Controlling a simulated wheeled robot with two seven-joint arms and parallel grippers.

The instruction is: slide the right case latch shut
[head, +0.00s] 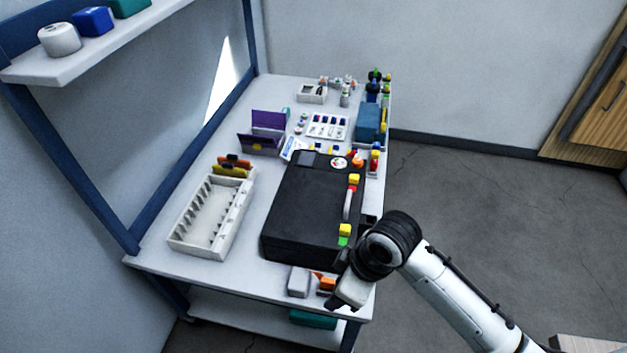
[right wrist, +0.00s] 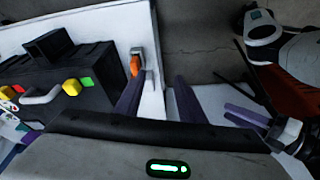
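The black case (head: 305,215) lies on the table. Along its edge are two yellow latch tabs on either side of a pale handle (head: 348,205). The near tab (head: 345,229) has a green patch beside it; the far tab (head: 353,179) has a red patch. In the right wrist view the yellow tab (right wrist: 71,87) beside green is clear of my fingers. My right gripper (right wrist: 158,95) is open and empty, its purple fingers apart, beyond the near end of the case. Purple fingers of what seems my left gripper (right wrist: 245,116) show at the right; their opening is unclear.
A grey block (head: 298,282) and an orange item (head: 327,283) lie by the near table edge, close to my right gripper. A white slotted tray (head: 208,247) lies left of the case. A purple holder (head: 262,135) and small parts crowd the far end. Floor is open to the right.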

